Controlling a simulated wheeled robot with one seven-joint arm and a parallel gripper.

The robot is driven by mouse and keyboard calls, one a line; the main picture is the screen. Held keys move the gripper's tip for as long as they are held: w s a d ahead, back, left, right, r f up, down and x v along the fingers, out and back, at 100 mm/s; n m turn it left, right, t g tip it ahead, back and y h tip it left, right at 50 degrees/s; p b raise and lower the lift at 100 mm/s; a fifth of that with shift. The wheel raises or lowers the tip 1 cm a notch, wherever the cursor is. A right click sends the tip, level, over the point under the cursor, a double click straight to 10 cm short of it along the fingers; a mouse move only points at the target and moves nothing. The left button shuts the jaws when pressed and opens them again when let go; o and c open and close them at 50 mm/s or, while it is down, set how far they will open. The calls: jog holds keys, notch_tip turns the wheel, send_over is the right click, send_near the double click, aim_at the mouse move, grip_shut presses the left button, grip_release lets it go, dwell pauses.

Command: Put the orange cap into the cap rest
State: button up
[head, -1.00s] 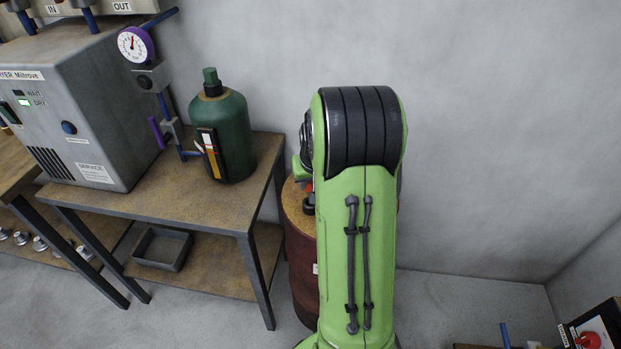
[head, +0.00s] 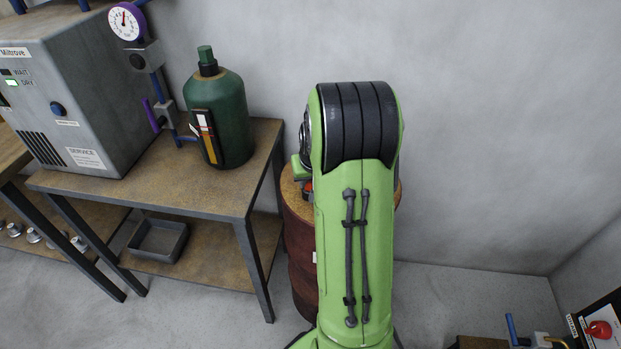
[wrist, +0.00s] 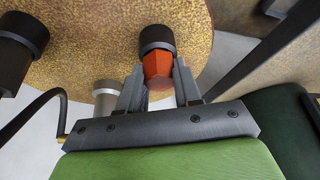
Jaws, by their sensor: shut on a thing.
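The orange cap (wrist: 158,68) sits between the two fingers of my gripper (wrist: 160,86) in the wrist view, and the gripper is shut on it. Its far end meets a short black cylindrical holder (wrist: 157,38) on the speckled top of a drum (wrist: 85,50). This holder may be the cap rest. I cannot tell how deep the cap sits in it. In the head view my arm hides most of the drum (head: 300,240) and the gripper; only a small orange patch (head: 308,185) shows beside the arm.
Another black cylinder (wrist: 18,45) and a pale metal one (wrist: 105,95) stand on the drum top. A table (head: 130,185) left of the drum carries a green bottle (head: 225,110) and a grey dryer (head: 75,90). A grey wall is behind.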

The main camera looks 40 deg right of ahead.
jog(key=o, duration=1.7)
jog(key=shift+r+p, duration=2.75)
jog(key=shift+r, duration=0.85)
jog(key=shift+f, duration=0.1)
